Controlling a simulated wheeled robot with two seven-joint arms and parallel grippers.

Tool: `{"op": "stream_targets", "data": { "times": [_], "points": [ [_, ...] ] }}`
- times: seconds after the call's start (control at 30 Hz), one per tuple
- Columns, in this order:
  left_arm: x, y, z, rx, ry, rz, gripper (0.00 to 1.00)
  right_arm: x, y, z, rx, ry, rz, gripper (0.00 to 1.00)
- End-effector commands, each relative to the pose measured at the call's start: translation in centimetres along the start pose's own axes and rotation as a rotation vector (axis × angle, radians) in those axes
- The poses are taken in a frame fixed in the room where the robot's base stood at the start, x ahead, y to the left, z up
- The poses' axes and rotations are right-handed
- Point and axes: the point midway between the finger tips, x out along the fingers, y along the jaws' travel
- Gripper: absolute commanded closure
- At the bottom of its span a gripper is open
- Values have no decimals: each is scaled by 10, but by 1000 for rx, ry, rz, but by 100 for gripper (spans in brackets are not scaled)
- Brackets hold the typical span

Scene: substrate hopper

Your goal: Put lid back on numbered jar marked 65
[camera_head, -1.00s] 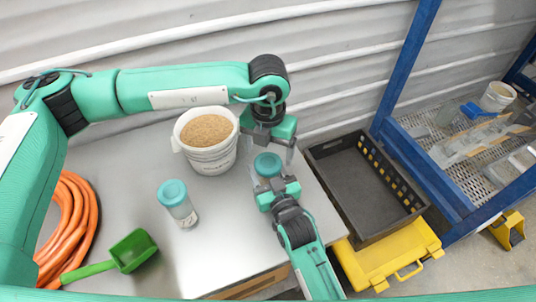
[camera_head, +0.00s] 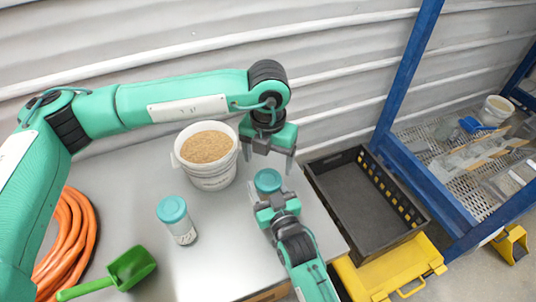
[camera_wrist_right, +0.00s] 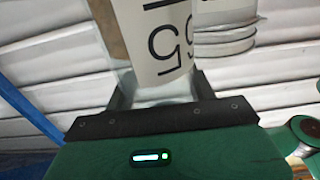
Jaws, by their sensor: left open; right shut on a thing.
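My right gripper (camera_head: 273,194) is shut on a jar (camera_wrist_right: 165,40), gripping it by its body. In the right wrist view, its white label shows large black digits, upside down and partly cut off; a 5 is legible. In the head view a teal lid (camera_head: 268,179) sits on top of this jar; how tightly it is seated I cannot tell. My left gripper (camera_head: 268,162) is open and empty, just behind and above the lid, with its fingers spread and pointing down. A second jar (camera_head: 183,231) with a teal lid (camera_head: 172,209) stands upright to the left.
A white bucket (camera_head: 212,179) of grainy substrate stands behind the second jar. A green scoop (camera_head: 131,267) and an orange hose (camera_head: 70,230) lie at left. A black crate (camera_head: 330,208) on a yellow case (camera_head: 405,262) stands right of the table (camera_head: 225,262). The front middle is clear.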

Motion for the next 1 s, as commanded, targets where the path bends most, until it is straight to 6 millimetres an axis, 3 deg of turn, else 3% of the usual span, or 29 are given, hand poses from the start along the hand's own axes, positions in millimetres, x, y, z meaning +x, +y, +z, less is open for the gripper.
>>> {"op": "stream_targets", "data": {
  "times": [0.4, 0.83, 1.0],
  "points": [
    [60, 0, 0, -1, 1, -1, 20, 0, 0, 0, 0, 0, 0, 100],
    [70, 0, 0, 0, 0, 0, 20, 0, 0, 0, 0, 0, 0, 100],
    [70, 0, 0, 0, 0, 0, 51, 0, 0, 0, 0, 0, 0, 100]
  ]
}}
